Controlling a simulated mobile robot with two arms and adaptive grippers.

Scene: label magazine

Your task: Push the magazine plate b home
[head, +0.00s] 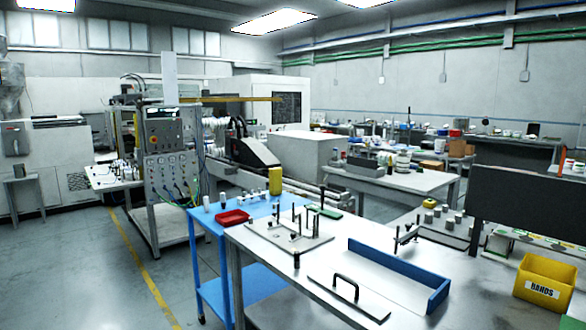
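A flat, light plate with a black arched handle (352,299) lies on the steel table in the front right of the head view. A blue angled rail (398,272) stands behind it and along its right side. Another light plate (262,233), with several black posts and knobs, lies on the same table further left. No readable mark shows which plate is plate b. Neither of my grippers is in view, and nothing is seen touching either plate.
The steel table (262,270) has bare room around the handled plate. A blue cart (213,290) with a red tray (233,217) stands at its left. A yellow bin (543,285) and a dark panel (530,205) stand at the right. Open floor lies left.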

